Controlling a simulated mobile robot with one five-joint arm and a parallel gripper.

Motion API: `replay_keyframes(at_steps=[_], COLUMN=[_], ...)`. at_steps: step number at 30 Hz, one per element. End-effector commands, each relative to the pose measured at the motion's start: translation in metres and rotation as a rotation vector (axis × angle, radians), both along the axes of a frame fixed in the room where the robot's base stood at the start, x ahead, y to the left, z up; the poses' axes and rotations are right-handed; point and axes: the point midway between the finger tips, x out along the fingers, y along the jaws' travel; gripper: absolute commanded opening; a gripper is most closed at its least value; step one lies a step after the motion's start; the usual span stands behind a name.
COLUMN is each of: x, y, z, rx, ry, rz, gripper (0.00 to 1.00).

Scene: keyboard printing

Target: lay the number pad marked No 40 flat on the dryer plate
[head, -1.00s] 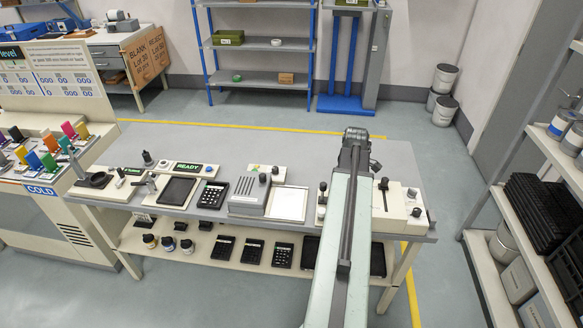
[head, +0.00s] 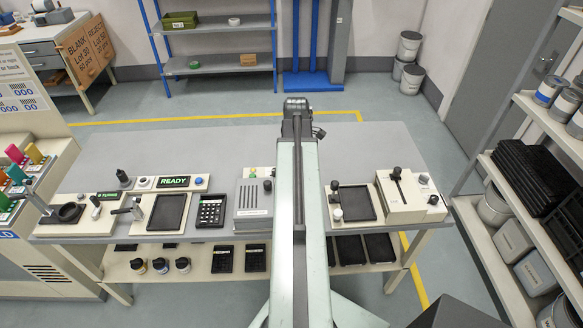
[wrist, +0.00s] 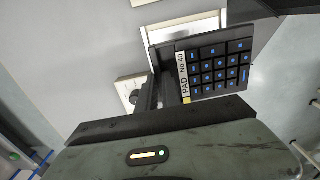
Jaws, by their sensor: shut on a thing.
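The number pad (wrist: 215,70), black with blue-marked keys and a label reading PAD No 40, is held in my gripper (wrist: 166,88) in the wrist view. The pad appears tilted in the jaws, above the bench. Behind it in the wrist view is a pale-rimmed plate (wrist: 182,36), partly hidden by the pad. In the head view my arm's end (head: 297,104) reaches over the bench; the held pad is hidden there. The arm hides much of the white plate beside the grey vented box (head: 253,210). No readable label shows which plate is the dryer's.
The grey bench (head: 235,145) also holds a dark plate (head: 168,212) below a READY sign (head: 174,182), another number pad (head: 211,209), a dark tray (head: 356,203) and a cream lever device (head: 408,196). The far side of the bench top is clear.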

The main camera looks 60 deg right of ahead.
Motion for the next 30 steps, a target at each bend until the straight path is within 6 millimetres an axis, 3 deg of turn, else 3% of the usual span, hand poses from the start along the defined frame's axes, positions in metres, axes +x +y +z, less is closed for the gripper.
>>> replay_keyframes(at_steps=[5,10,14,20,30], x=[-0.006,-0.007,-0.008,-0.008,-0.008], y=[-0.004,-0.005,-0.005,-0.006,-0.006], z=[-0.004,-0.032,-0.027,-0.036,-0.073], rx=[0.000,0.004,0.005,0.005,0.004], ry=[0.000,0.003,0.004,0.004,0.003], rz=[-0.012,-0.017,-0.019,-0.019,-0.020], gripper=[0.00,0.00,0.00,0.00,0.00])
